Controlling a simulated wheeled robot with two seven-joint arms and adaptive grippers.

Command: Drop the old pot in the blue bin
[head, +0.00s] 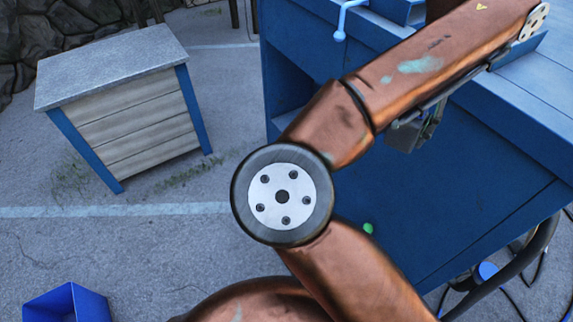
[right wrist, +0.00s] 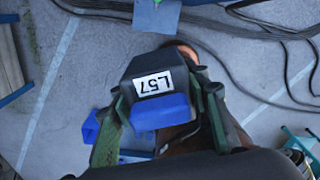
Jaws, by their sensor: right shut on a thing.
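In the right wrist view my right gripper (right wrist: 160,85) is shut on a dark block with a white label reading L57 and a blue lower part, which I take as the old pot (right wrist: 140,70). The two greenish fingers sit on either side of it, and it hangs above the grey floor. The blue bin (head: 68,303) stands on the floor at the lower left of the head view, cut off by the frame edge. Blue shapes beside the left finger in the wrist view are partly hidden. In the head view I cannot make out the gripper or pot clearly. My left gripper is not in view.
A blue workbench (head: 400,215) fills the right side behind my copper-coloured arm. A slatted cabinet with a grey top (head: 115,68) stands at the upper left. Dark cables (right wrist: 225,22) lie on the floor. Floor between cabinet and bin is open.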

